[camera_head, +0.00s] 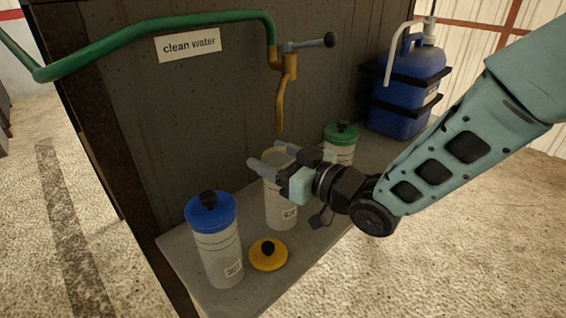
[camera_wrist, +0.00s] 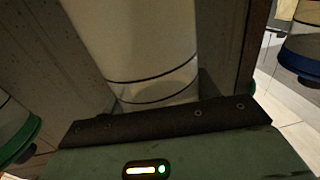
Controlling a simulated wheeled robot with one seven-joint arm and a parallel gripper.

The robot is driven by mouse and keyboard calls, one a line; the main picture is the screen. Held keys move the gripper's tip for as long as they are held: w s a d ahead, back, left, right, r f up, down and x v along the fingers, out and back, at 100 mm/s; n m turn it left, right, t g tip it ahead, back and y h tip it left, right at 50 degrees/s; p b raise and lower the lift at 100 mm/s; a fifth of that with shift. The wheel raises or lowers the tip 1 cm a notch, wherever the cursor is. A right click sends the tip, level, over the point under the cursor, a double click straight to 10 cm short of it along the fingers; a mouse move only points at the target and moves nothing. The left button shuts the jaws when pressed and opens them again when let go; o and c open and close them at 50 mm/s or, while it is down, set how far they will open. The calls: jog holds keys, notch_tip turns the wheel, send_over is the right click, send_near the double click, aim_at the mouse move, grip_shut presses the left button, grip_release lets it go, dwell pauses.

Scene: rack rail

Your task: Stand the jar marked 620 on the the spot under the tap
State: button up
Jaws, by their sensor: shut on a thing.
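The jar marked 620 (camera_head: 281,210) is pale, upright and has no lid on it. It is at the middle of the shelf in the head view. My gripper (camera_head: 272,168) is shut around its upper part, and the jar also fills the middle of the wrist view (camera_wrist: 140,45). Its base is at or very near the shelf; I cannot tell whether it touches. The brass tap (camera_head: 281,100) hangs from the green pipe, with its outlet just above the jar's mouth in the head view. The spot under the tap is not clearly visible.
A jar marked 307 with a blue lid (camera_head: 211,240) stands at front left. A yellow lid (camera_head: 268,254) lies near the 620 jar. A green-lidded jar (camera_head: 340,143) stands behind my gripper. A blue jug (camera_head: 408,90) is at the far end. The grey shelf (camera_head: 185,262) has a near drop-off.

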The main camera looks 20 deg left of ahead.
jog(key=shift+w+a, duration=0.15)
jog(key=shift+a, duration=0.2)
jog(key=shift+f+b, duration=0.6)
jog(key=shift+f, duration=0.05)
jog(key=o, duration=1.4)
